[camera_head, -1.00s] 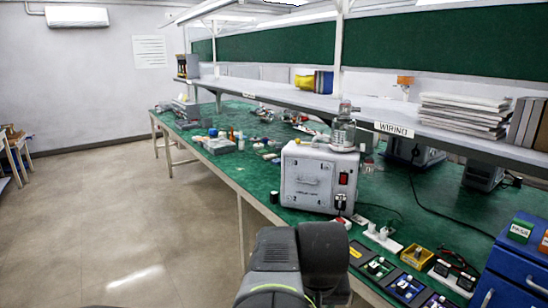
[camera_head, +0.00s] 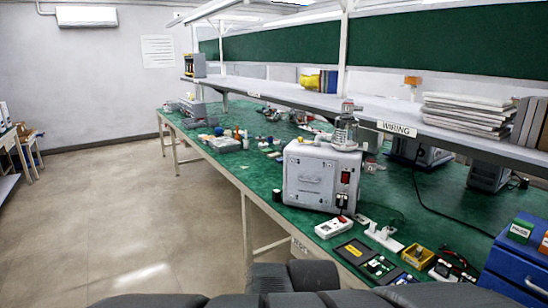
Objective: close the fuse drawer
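A blue cabinet (camera_head: 516,262) stands on the bench at the right edge, cut off by the frame. Its front has a pale handle low at the right. A small green box with a white label (camera_head: 520,231) sits on its top; the lettering is too small to read surely. I cannot tell which part is the fuse drawer, or whether any drawer stands open. Dark grey links of my arm lie across the bottom of the picture. My gripper is not in view.
The green bench (camera_head: 260,185) holds a grey pump unit (camera_head: 318,176), a white meter (camera_head: 333,227), black trays (camera_head: 368,262) and a yellow bin (camera_head: 418,256). A shelf (camera_head: 380,112) runs above it. The floor (camera_head: 120,215) at the left is clear.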

